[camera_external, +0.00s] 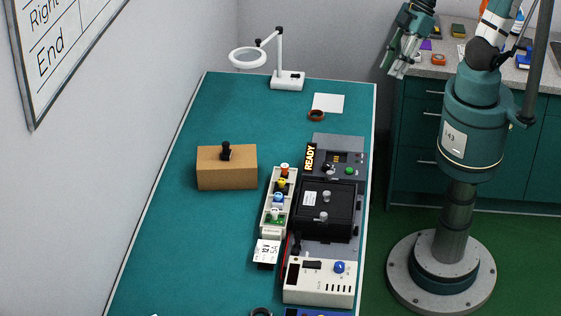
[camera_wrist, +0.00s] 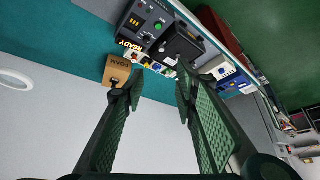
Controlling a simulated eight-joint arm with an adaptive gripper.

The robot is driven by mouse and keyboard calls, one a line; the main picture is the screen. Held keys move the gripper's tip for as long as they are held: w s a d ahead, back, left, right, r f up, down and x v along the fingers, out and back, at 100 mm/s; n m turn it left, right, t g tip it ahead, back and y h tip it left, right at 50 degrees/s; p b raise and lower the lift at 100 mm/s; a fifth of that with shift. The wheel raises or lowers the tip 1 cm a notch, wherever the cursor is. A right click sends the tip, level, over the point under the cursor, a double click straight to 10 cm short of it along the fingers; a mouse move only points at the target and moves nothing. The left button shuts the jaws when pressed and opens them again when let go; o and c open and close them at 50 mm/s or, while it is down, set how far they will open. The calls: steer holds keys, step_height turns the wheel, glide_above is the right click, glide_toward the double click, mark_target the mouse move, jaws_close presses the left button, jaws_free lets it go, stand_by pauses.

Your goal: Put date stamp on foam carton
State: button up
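The foam carton (camera_external: 226,172) is a brown box on the green bench, left of the equipment. It also shows in the wrist view with "FOAM" printed on it (camera_wrist: 117,69). A small black knobbed object (camera_external: 226,151), which looks like the date stamp, stands upright on top of the carton. In the wrist view, a small dark shape shows at the carton's edge, partly near my finger. My gripper (camera_external: 398,62) is raised, away from the bench, at the upper right in the external view. In the wrist view, its fingers (camera_wrist: 159,88) are wide apart with nothing between them.
A pale tray (camera_external: 266,221) with several coloured items stands right of the carton, beside a black box (camera_external: 323,209) and a white power unit (camera_external: 318,282). A magnifier lamp (camera_external: 287,80), white paper (camera_external: 328,103) and brown ring (camera_external: 316,115) lie farther back. The bench around the carton is clear.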

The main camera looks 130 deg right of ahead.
steer(key=s+a+f+n+t, duration=0.1)
steer(key=s+a+f, duration=0.1)
steer(key=s, duration=0.4)
steer(key=shift+s+a+f+n, duration=0.15)
steer(key=shift+s+f+n, duration=0.2)
steer(key=shift+f, duration=0.5)
step_height(320, 180, down, 10)
steer(key=b, duration=1)
stand_by(0.3)
